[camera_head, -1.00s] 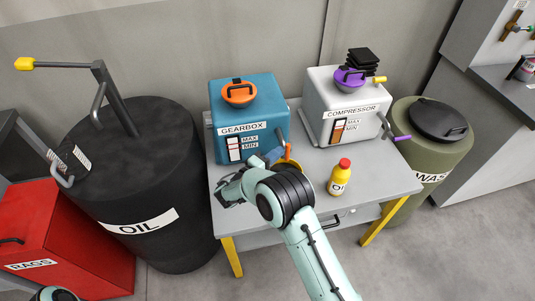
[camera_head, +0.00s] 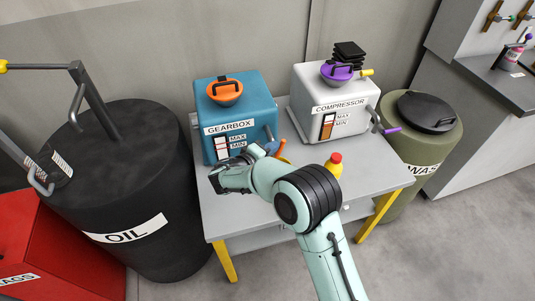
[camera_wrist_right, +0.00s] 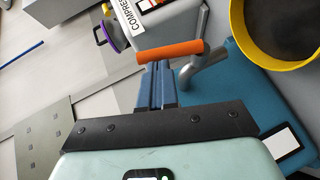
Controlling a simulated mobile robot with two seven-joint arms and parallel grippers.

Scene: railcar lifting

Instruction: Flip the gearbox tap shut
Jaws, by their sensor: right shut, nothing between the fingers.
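The teal gearbox (camera_head: 263,99), with an orange lid (camera_head: 224,93), stands at the left of the table. In the right wrist view, its tap has an orange handle (camera_wrist_right: 168,51) and a grey pipe (camera_wrist_right: 205,66) beside the teal body (camera_wrist_right: 250,90). My right gripper (camera_wrist_right: 155,82) is shut and empty. Its blue fingers point at the handle, which lies across just beyond the tips; whether they touch is unclear. In the head view, the right hand is in front of the gearbox's lower right and partly hides the tap area. My left gripper is not in view.
A yellow-rimmed dark container (camera_wrist_right: 285,25) is near the tap. A yellow bottle (camera_head: 335,163) with a red cap is partly behind my right arm. The white compressor (camera_head: 350,88) stands right, the oil drum (camera_head: 120,180) left, the waste drum (camera_head: 425,145) right.

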